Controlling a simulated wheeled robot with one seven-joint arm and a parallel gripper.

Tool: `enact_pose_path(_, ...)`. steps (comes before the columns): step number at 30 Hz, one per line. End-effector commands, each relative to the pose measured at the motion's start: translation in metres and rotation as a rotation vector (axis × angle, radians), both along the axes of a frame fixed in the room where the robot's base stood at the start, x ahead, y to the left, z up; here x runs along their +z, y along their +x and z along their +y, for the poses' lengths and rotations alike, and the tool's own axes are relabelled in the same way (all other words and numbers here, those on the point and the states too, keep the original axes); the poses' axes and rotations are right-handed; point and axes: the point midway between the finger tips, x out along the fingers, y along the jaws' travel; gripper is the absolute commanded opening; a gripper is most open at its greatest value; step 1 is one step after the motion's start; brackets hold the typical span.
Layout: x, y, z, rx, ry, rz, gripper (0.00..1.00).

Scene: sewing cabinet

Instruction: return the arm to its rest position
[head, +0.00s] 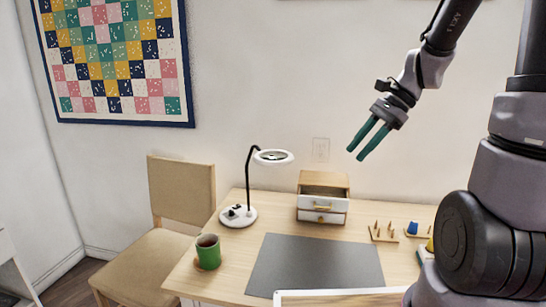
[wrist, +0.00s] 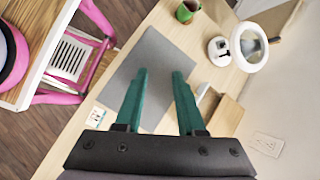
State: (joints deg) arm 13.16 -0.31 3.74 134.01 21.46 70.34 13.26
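My gripper (head: 363,146) has two green fingers and hangs in the air above the table, in front of the wall. Its fingers are spread apart with nothing between them. In the wrist view the same gripper (wrist: 158,72) shows its open fingers over the grey mat and the small drawer box. My arm comes down from the upper right in the head view.
On the wooden table (head: 190,277) are a green mug (head: 208,252), a ring lamp (head: 273,157), a small drawer box (head: 323,200) with its upper drawer open, a grey mat (head: 315,266) and a peg rack (head: 383,234). A chair (head: 182,195) stands left. The air around my gripper is clear.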

Motion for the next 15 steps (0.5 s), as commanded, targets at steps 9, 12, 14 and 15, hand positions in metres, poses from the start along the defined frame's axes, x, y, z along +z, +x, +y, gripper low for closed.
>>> enact_pose_path(9,0.064,-0.047,-0.013,0.303,-0.309,-0.435,0.39)
enact_pose_path(12,0.082,-0.061,-0.019,0.389,-0.405,-0.569,0.39)
enact_pose_path(14,0.093,-0.068,-0.023,0.433,-0.460,-0.642,0.39)
enact_pose_path(15,0.099,-0.073,-0.025,0.462,-0.494,-0.687,0.39)
